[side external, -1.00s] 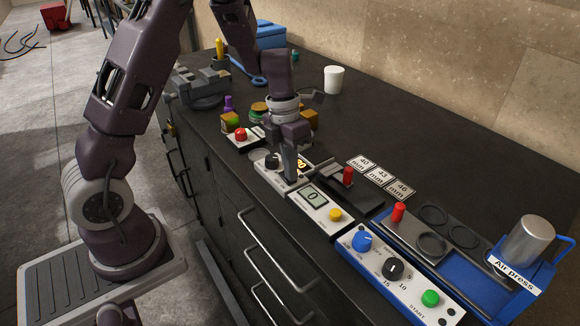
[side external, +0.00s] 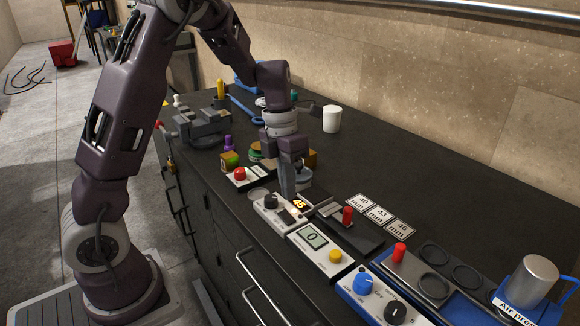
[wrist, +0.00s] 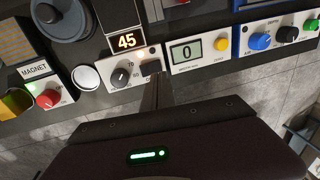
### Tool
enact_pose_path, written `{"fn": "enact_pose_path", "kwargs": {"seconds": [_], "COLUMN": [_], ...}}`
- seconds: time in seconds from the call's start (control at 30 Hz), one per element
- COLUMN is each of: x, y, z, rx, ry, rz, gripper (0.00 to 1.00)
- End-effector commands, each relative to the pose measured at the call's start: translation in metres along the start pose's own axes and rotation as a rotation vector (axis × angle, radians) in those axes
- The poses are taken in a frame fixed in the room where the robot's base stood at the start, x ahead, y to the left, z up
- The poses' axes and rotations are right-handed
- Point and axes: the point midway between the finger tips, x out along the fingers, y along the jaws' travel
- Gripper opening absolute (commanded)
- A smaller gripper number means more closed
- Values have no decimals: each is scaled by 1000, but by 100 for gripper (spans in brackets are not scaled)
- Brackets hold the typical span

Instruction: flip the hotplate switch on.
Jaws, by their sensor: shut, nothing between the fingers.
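The hotplate control box (side external: 283,216) is a white panel with a black knob (side external: 270,201) and a lit orange display reading 45 (side external: 299,204). Which way the switch is tilted cannot be told. My gripper (side external: 287,195) is shut and empty, pointing down over the box just right of the knob. In the wrist view my fingertips (wrist: 157,80) reach the switch's near edge; contact is unclear.
A white box with a display reading 0 (side external: 311,238) and a yellow button stands right of the hotplate box. The blue air press (side external: 372,290) is further right. A red-button magnet box (side external: 241,175) stands left. A white cup (side external: 332,118) stands behind on the dark bench.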

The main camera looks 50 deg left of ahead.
Motion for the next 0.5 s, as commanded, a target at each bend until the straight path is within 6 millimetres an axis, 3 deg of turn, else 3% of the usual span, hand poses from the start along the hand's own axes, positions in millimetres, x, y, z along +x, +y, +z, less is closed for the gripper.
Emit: {"fn": "enact_pose_path", "kwargs": {"seconds": [0.2, 0.33, 0.5], "x": [-49, -68, -78], "y": [-16, -22, -25], "z": [1, 0, 0], "rx": [2, 0, -1], "ry": [-3, -2, 1], "rz": [1, 1, 0], "gripper": [0, 0, 0]}}
